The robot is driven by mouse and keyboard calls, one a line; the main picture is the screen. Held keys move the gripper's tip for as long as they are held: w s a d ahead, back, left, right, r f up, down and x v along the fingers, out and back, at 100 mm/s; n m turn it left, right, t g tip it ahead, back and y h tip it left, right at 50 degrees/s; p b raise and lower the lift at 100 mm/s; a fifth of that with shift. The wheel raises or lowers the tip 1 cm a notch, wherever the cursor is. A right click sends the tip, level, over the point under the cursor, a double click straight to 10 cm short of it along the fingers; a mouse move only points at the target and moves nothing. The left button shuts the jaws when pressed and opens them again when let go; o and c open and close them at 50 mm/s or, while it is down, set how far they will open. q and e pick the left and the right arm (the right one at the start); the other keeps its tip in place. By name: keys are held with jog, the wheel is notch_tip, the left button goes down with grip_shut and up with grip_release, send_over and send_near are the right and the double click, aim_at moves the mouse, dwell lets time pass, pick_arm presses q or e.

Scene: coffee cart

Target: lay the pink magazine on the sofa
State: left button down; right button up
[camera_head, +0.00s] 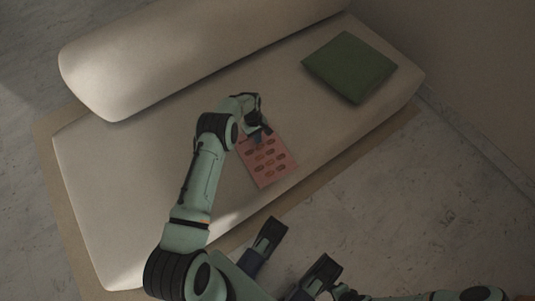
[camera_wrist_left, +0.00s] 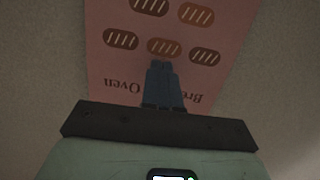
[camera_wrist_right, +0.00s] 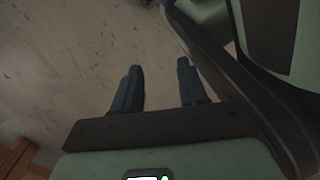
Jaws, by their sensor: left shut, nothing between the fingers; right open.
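The pink magazine (camera_head: 267,163) lies flat on the seat of the beige sofa (camera_head: 130,170), near its front edge. It shows brown loaf pictures and upside-down print in the left wrist view (camera_wrist_left: 112,70). My left gripper (camera_head: 260,138) is over the magazine's back edge. Its blue fingers (camera_wrist_left: 162,68) are shut together with nothing between them, and they overlap the magazine in view. Whether they touch it I cannot tell. My right gripper (camera_wrist_right: 158,72) is open and empty above the floor in front of the sofa.
A green cushion (camera_head: 350,67) lies on the seat at the right. A long beige bolster (camera_head: 190,50) runs along the sofa's back. The grey floor (camera_head: 400,200) in front is clear. A brown wooden object (camera_wrist_right: 14,158) shows at the right wrist view's lower left.

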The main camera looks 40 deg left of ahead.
aim_at(269, 159)
pick_arm(q)
jog(key=s+d, duration=0.1)
jog(key=d, duration=0.1)
jog(key=d+p, duration=0.1)
jog(key=d, duration=0.2)
jog(key=s+d, duration=0.1)
jog(key=d, duration=0.1)
jog(key=shift+s+d+r, duration=0.1)
jog(key=shift+s+d, duration=0.25)
jog(key=shift+s+d+f+b, duration=0.1)
jog(key=shift+d+f+b, duration=0.2)
jog(key=shift+f, duration=0.4)
jog(key=shift+s+f, duration=0.1)
jog(key=shift+f, duration=0.1)
pick_arm(e)
jog(key=shift+w+r, duration=0.15)
jog(key=shift+w, duration=0.1)
